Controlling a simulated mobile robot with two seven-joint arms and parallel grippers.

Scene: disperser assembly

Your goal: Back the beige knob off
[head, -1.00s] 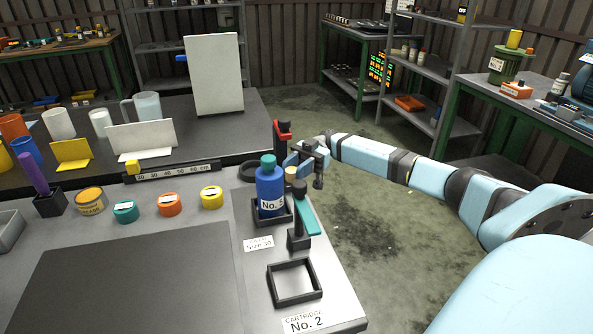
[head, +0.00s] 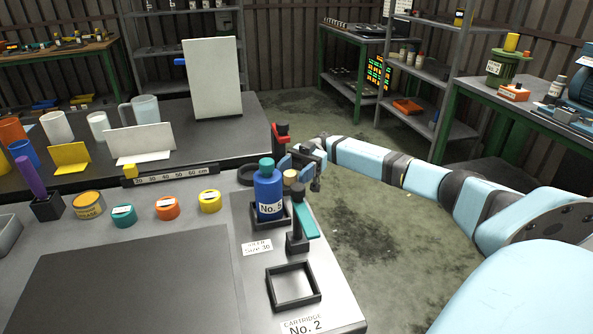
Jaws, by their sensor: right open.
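The beige knob (head: 290,176) sits at the top of a small dark fixture with a teal lever (head: 306,220), at the right edge of the workbench. A blue bottle marked No. 5 (head: 268,195) with a teal cap stands in a black square holder just left of it. My right gripper (head: 296,164) is open, reaching in from the right just behind and above the knob. My left gripper is not in view.
A red-topped dark post (head: 281,133) stands behind the gripper. An empty black square frame (head: 293,305) sits at the front, above the CARTRIDGE No. 2 label. Coloured lidded jars, including a yellow one (head: 210,201), line the bench. A dark mat (head: 135,285) is clear.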

